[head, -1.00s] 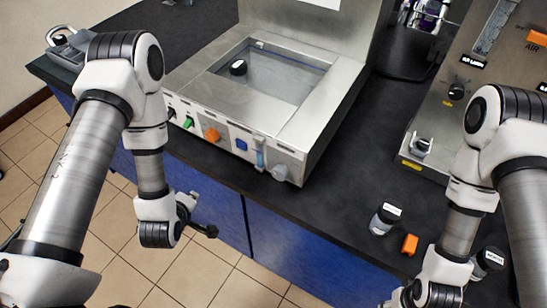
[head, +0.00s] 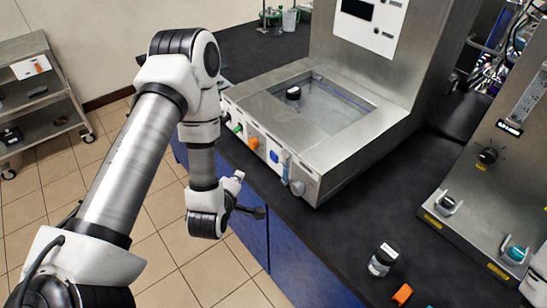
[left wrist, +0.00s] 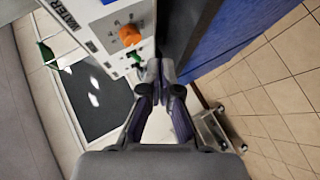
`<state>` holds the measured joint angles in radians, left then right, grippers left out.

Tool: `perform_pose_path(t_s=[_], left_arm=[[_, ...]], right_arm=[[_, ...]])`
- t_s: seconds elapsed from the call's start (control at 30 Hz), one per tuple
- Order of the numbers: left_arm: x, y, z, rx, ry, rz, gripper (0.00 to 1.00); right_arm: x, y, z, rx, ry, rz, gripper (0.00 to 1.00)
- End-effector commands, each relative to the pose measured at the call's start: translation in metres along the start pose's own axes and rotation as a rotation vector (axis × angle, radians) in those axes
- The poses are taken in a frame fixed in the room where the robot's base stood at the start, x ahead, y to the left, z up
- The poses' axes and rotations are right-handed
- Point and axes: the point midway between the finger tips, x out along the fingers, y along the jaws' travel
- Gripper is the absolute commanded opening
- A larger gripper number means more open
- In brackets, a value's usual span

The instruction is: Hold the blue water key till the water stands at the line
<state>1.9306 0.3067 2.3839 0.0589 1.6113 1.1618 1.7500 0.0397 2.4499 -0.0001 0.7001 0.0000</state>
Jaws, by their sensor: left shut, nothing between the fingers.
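The blue water key (head: 273,156) sits on the front panel of the steel bath (head: 345,150), between an orange key (head: 253,143) and a clear upright gauge tube (head: 286,166). Bluish liquid shows in the tube; its line is too small to make out. My left gripper (head: 256,212) is shut and empty, in front of and below the panel, apart from the key. In the left wrist view, its fingertips (left wrist: 162,72) are together beside the panel, near a green key (left wrist: 135,57). Only a blue sliver of the water key shows at the top edge. My right gripper is out of view.
A jar (head: 382,260) and an orange piece (head: 402,294) lie on the black bench at right. A second steel unit (head: 480,210) with knobs stands far right. A shelf cart (head: 40,105) is at left. Free floor lies left of the bench.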

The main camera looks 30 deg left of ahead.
Motion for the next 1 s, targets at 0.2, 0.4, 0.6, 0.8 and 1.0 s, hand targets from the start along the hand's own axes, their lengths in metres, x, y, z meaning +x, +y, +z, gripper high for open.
perform_pose_path(t_s=[0.2, 0.4, 0.6, 0.8, 1.0], left_arm=[[0.014, 0.011, 0.011, 0.004, -0.002, 0.004, 0.00], [0.035, 0.027, 0.026, 0.003, -0.002, 0.005, 0.00], [0.054, 0.038, 0.039, 0.002, 0.000, 0.003, 0.00], [0.060, 0.044, 0.044, 0.000, 0.000, 0.001, 0.00], [0.060, 0.044, 0.044, 0.000, 0.000, 0.000, 0.00]], right_arm=[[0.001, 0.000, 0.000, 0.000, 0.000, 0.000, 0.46], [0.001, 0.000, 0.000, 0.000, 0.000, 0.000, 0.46], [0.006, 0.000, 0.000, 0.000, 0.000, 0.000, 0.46], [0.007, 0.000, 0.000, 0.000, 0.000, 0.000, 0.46], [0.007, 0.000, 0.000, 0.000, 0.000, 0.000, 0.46]])
